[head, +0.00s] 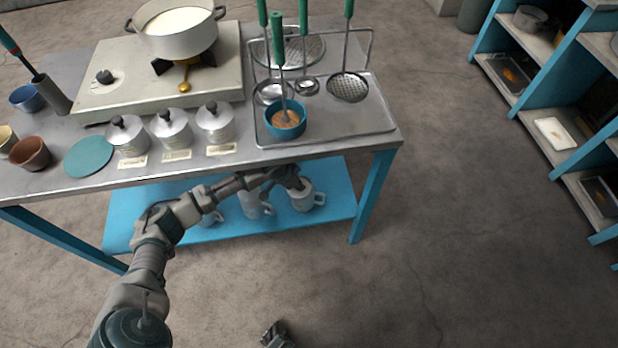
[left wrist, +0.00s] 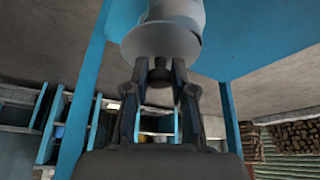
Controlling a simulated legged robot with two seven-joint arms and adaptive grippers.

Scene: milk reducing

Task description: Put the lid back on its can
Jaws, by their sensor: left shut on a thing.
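My left gripper (head: 298,184) reaches over the lower shelf at its right part, just above a pale can with a handle (head: 306,201). In the left wrist view, the left gripper (left wrist: 157,72) is shut on the dark knob of a pale round lid (left wrist: 160,42). The can (left wrist: 178,10) shows directly behind the lid. The lid is close against the can's mouth, but I cannot tell whether it is seated. Only the tip of what looks like my right gripper (head: 276,335) shows at the bottom edge; its fingers are unclear.
The metal table (head: 225,166) stands above the blue shelf (head: 335,190), which holds other pale vessels (head: 254,206). Lidded canisters (head: 216,124), a pot (head: 178,38) and a ladle rack (head: 385,120) are on top. Blue shelving (head: 550,60) stands at right; floor between is clear.

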